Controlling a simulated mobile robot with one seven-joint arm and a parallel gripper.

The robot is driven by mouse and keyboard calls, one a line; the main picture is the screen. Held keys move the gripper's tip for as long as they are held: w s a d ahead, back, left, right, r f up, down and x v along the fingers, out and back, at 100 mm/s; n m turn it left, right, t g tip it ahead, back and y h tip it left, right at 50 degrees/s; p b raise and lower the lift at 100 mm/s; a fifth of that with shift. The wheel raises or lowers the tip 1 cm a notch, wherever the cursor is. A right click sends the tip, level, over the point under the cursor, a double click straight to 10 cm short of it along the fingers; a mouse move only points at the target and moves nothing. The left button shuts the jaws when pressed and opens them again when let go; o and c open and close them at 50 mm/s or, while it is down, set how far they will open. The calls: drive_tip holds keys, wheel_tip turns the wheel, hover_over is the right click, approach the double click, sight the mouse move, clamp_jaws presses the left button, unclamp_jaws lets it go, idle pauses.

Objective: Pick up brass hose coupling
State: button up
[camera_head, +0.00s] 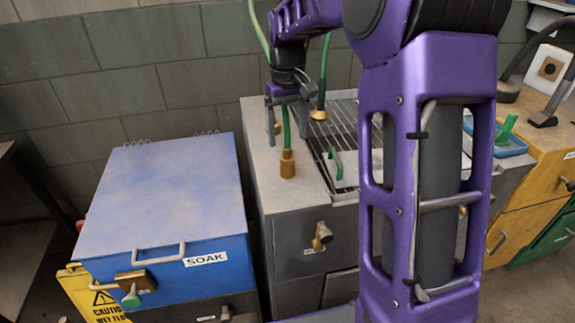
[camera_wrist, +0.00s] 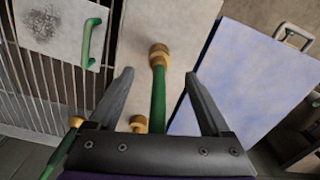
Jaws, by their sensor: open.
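A brass hose coupling (camera_head: 288,165) stands on the light grey counter top with a green hose-like stem rising from it. In the wrist view the same brass piece (camera_wrist: 159,54) lies just beyond my fingertips, its green stem running back between the fingers. My gripper (camera_head: 288,112) is above the counter, pointing down, with its fingers apart on either side of the stem. The open gripper also shows in the wrist view (camera_wrist: 158,80). Whether a finger touches the stem cannot be told.
Another brass fitting (camera_head: 319,114) hangs on a green hose close right of my gripper. A smaller brass piece (camera_head: 277,128) is behind. A wire rack (camera_head: 340,120) and a board with a green handle (camera_head: 336,163) are at right; a blue SOAK box (camera_head: 160,200) stands left.

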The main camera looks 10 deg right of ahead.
sight(288, 162)
wheel_tip(288, 162, down, 9)
drive_tip(key=shift+w+f+b, duration=0.1)
drive_tip(key=shift+b, duration=0.8)
drive_tip(key=shift+c, duration=0.2)
clamp_jaws()
